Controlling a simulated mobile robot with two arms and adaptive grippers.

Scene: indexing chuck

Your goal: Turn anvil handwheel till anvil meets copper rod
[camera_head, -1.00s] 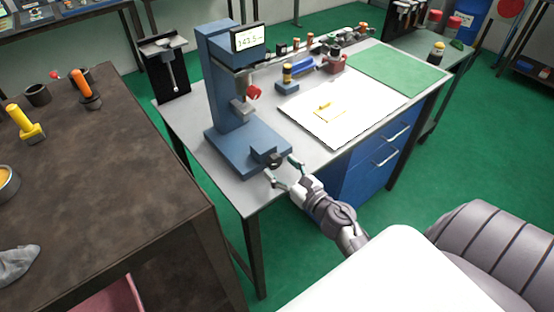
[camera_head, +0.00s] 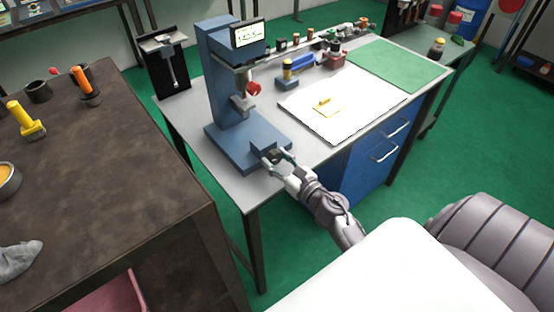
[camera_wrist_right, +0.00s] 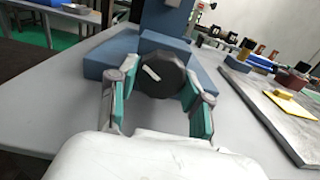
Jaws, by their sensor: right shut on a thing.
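A blue bench instrument (camera_head: 222,85) with an upright column, a blue base and a small display (camera_head: 250,33) stands on the grey table. The dark anvil handwheel (camera_wrist_right: 163,76) is a many-sided knob with a white mark, on the front of the base's blue block. My right gripper (camera_wrist_right: 160,100) has its two green-padded fingers on either side of the handwheel and is shut on it; it also shows in the head view (camera_head: 279,163). A red part (camera_head: 253,89) shows on the column's front. I cannot make out the copper rod or the anvil's contact. My left gripper is out of view.
A white board (camera_head: 350,110) with a yellow piece and a green mat (camera_head: 400,65) lie right of the instrument. Small coloured items line the table's back. A dark brown bench (camera_head: 100,150) stands at the left, with a floor gap between.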

